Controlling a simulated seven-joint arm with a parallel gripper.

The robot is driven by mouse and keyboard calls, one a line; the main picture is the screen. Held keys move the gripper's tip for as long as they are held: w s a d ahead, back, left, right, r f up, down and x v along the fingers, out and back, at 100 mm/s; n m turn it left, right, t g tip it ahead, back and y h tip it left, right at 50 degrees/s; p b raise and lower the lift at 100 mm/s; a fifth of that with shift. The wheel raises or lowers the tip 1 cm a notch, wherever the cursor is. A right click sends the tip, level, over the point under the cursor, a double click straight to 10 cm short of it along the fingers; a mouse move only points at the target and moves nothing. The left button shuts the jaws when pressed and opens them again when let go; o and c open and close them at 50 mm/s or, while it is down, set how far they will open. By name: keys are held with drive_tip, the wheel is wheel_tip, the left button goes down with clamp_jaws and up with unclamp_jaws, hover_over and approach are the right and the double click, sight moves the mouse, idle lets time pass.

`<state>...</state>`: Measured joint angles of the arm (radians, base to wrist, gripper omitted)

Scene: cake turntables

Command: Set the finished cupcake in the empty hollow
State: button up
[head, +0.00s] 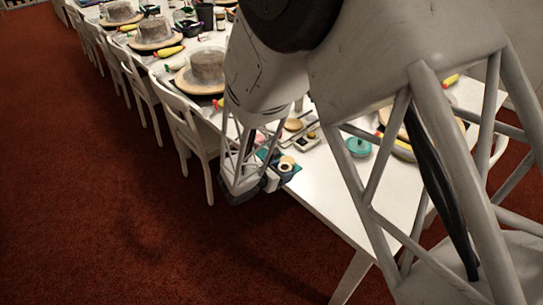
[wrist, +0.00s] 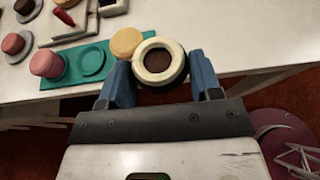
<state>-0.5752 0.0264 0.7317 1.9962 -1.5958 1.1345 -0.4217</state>
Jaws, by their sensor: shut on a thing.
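My gripper (wrist: 160,64) is shut on a round cupcake (wrist: 159,80) with a thick cream ring on top and a dark brown middle. The blue fingers press it from both sides, at the near edge of the table. The teal tray (wrist: 63,83) lies just beyond. Its left part bears a pink-topped cupcake (wrist: 47,62), its middle hollow (wrist: 91,60) is empty, and a yellow round piece (wrist: 126,42) sits at its right end, close to the held cupcake. In the head view the held cupcake (head: 286,163) shows beside my gripper; whether it touches anything below is unclear.
Another pink-and-brown cupcake (wrist: 13,44) and a white tray (wrist: 75,27) with a red piece lie left of and behind the teal tray. A teal round stand (head: 358,147) is farther right. White chairs (head: 185,125) line the table's left side.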

drive_tip(key=shift+w+a, duration=0.1)
drive_tip(key=shift+a, duration=0.05)
idle(0.3)
drive_tip(key=w+a, duration=0.1)
drive_tip(key=w, duration=0.4)
drive_tip(key=w+a+f, duration=0.1)
drive_tip(key=w+a, duration=0.1)
drive_tip(key=w, duration=0.3)
drive_tip(key=w+a, duration=0.1)
drive_tip(key=w, duration=0.4)
drive_tip(key=shift+a+f, duration=0.25)
drive_tip(key=shift+a, duration=0.1)
drive_tip(key=shift+f, duration=1.75)
drive_tip(key=o, duration=0.9)
drive_tip(key=shift+f, duration=0.1)
